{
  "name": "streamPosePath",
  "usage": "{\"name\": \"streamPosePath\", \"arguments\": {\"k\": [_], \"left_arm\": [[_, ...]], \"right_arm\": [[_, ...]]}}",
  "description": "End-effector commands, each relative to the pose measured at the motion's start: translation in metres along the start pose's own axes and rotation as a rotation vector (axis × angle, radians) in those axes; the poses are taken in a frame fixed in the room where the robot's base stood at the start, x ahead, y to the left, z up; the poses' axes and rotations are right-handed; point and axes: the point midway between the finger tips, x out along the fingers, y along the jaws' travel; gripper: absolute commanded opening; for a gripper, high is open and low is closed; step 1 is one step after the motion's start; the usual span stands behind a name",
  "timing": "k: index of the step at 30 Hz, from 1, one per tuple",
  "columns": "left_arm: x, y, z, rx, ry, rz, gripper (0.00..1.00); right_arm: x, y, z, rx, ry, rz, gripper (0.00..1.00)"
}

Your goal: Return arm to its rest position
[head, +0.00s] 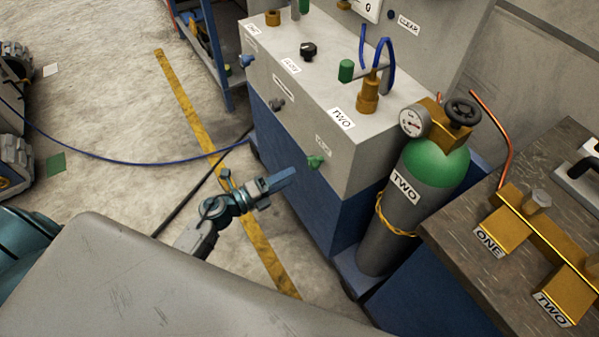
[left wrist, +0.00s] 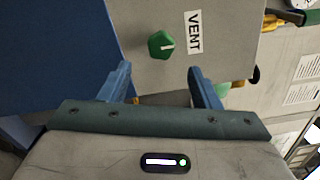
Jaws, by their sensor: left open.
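My left gripper (head: 288,177) is in the middle of the head view, beside the front of a grey and blue cabinet (head: 262,70). In the left wrist view its two blue fingers (left wrist: 158,70) stand apart with nothing between them. A green knob (left wrist: 161,44) with a VENT label (left wrist: 194,32) is on the grey panel just beyond the fingertips, apart from them. The green knob also shows in the head view (head: 315,162), a little up and right of the gripper. My right gripper is not in view.
A grey cylinder (head: 405,205) marked TWO, with a gauge (head: 412,122), stands right of the cabinet. A dark bench (head: 470,225) with brass blocks (head: 500,232) is at the right. A blue hose (head: 130,162) crosses the floor. Open floor with a yellow stripe (head: 190,100) lies left.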

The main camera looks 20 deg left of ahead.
Motion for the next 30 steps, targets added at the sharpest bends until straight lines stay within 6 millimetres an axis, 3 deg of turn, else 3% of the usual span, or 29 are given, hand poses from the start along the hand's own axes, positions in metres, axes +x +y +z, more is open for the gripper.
{"name": "streamPosePath", "arguments": {"k": [6,23,26,29,30], "left_arm": [[-0.017,0.0,0.0,0.001,0.001,0.0,0.57],[-0.018,0.002,0.001,-0.012,-0.008,0.003,0.57],[-0.023,0.022,0.006,-0.112,-0.076,0.034,0.57],[-0.038,0.068,0.015,-0.332,-0.23,0.105,0.57],[-0.049,0.093,0.017,-0.441,-0.31,0.143,0.57]], "right_arm": [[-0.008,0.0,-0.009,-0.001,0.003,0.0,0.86],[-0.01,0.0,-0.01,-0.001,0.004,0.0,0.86],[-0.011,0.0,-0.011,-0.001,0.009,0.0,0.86],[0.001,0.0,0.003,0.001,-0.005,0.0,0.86],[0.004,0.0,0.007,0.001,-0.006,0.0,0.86]]}}
